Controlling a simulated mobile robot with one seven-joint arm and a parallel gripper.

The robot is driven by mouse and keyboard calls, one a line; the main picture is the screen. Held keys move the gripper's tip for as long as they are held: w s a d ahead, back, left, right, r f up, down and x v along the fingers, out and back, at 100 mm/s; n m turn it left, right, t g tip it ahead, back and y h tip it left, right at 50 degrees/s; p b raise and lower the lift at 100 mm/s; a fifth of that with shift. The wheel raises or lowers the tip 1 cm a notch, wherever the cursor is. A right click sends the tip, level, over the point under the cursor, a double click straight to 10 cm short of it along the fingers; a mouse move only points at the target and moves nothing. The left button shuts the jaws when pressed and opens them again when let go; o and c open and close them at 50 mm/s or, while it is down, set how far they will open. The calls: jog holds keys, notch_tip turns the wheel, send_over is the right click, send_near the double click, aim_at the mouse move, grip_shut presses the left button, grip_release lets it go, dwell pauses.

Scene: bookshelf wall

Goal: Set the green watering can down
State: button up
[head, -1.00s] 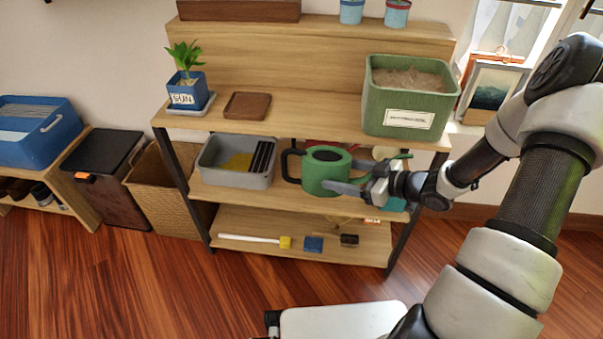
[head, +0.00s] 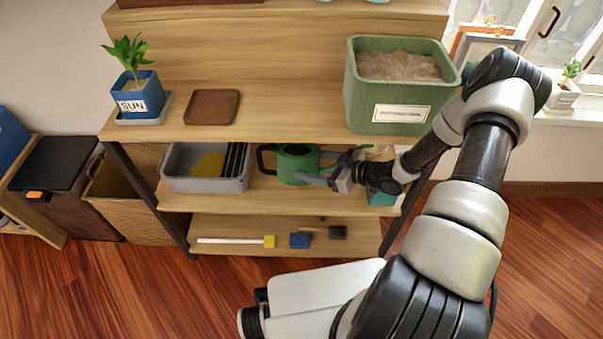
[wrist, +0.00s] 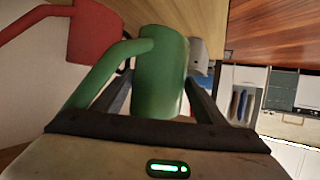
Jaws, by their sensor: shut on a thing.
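The green watering can (head: 292,168) is at the middle shelf, between the grey bin and my gripper, with its black handle to the left. My gripper (head: 328,178) reaches in from the right and is shut on the can. In the wrist view the green can (wrist: 160,75) sits between the two dark fingers (wrist: 158,98), with its spout running down to the left. The can's base is partly hidden by a finger in the head view, so I cannot tell whether it touches the middle shelf board (head: 240,200).
A grey bin (head: 205,185) stands left of the can. A red can (wrist: 95,32) is close by in the wrist view. The upper board holds a green planter (head: 385,105), a brown tray (head: 212,107) and a blue plant pot (head: 137,98). Brushes lie on the bottom shelf.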

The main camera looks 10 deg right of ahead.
jog(key=shift+f+b, duration=0.85)
jog(key=shift+f, duration=2.3)
jog(key=shift+f, duration=0.1)
jog(key=o, duration=1.4)
jog(key=shift+f, duration=0.15)
jog(key=shift+o, duration=0.2)
jog(key=shift+s+d+r, duration=0.1)
jog(key=shift+d+r, duration=0.05)
jog(key=shift+r, duration=0.1)
jog(key=p+v, duration=0.2)
jog(key=v, duration=0.9)
jog(key=shift+s+d+r+p, duration=0.15)
jog(key=shift+s+d+p, duration=0.05)
jog(key=shift+s+p, duration=0.1)
